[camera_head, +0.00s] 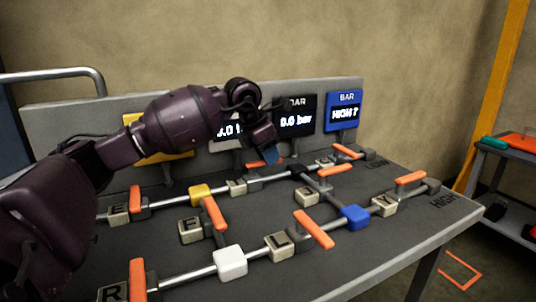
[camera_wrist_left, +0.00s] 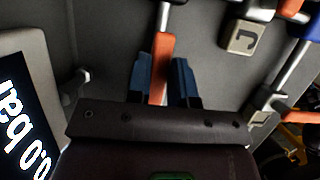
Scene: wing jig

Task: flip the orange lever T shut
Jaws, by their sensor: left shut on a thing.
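My left gripper (camera_head: 271,155) reaches over the rear pipe of the panel. Its blue fingers (camera_wrist_left: 166,80) sit one on each side of an orange lever (camera_wrist_left: 161,62) and are shut on it. In the head view this lever (camera_head: 259,164) is partly hidden by the gripper. In the wrist view it runs roughly in line with its pipe (camera_wrist_left: 164,14). A small square tag (camera_head: 237,187) stands beside it; its letter is too small to read, so I cannot confirm from the tag that this lever is T. My right gripper is not in view.
Other orange levers stand close by, such as one (camera_head: 337,170) to the right and one (camera_head: 214,214) nearer me. A yellow block (camera_head: 200,192), white block (camera_head: 230,262) and blue block (camera_head: 355,217) join the pipes. Gauges, including a blue one (camera_head: 344,111), stand behind.

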